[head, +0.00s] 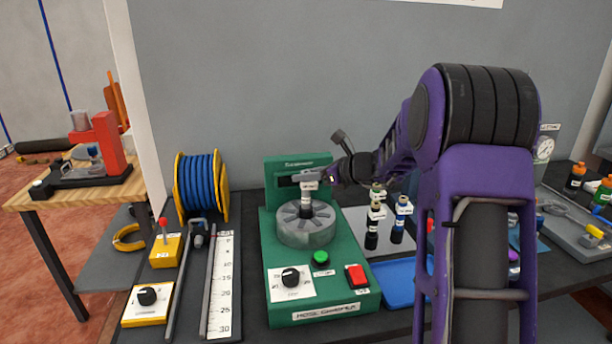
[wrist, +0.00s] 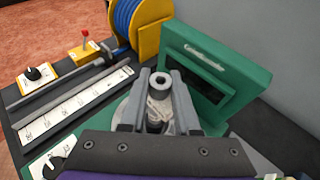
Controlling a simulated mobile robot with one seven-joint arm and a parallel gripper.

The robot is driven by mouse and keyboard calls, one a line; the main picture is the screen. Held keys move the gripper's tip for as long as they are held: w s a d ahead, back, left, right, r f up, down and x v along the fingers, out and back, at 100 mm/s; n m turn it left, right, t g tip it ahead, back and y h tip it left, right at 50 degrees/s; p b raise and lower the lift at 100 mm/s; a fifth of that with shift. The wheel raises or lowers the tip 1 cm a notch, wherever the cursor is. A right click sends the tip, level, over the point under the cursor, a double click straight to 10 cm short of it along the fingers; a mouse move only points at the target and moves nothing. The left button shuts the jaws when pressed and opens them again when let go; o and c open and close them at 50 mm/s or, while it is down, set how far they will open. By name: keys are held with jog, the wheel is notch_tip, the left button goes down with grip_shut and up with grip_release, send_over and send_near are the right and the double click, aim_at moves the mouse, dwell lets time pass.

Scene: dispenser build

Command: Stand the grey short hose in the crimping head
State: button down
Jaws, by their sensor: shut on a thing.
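My gripper (head: 312,182) is shut on the grey short hose (head: 306,198) over the middle of the crimping head. In the wrist view the gripper's two fingers (wrist: 161,98) clasp the hose from both sides, and its round grey top with a dark hole (wrist: 161,78) faces up. The hose looks upright. The crimping head (head: 306,232) is a grey segmented ring on the green hose crimper (head: 320,293). The hose's lower end meets the ring's centre in the picture; I cannot tell how deep it sits.
The crimper's green back panel (head: 283,170) stands close behind the gripper. A yellow reel of blue hose (head: 202,186) and a white ruler (head: 222,285) are to the left. Upright fitted hoses (head: 374,218) and a blue tray (head: 400,284) are to the right.

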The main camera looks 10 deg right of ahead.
jog(key=shift+f+b, duration=0.45)
jog(key=shift+f, duration=0.1)
jog(key=c, duration=0.9)
grip_release()
jog(key=shift+f, duration=0.1)
jog(key=shift+p+v, duration=1.35)
jog(key=shift+v, duration=4.2)
jog(key=shift+w+a, duration=0.1)
jog(key=shift+w, duration=0.05)
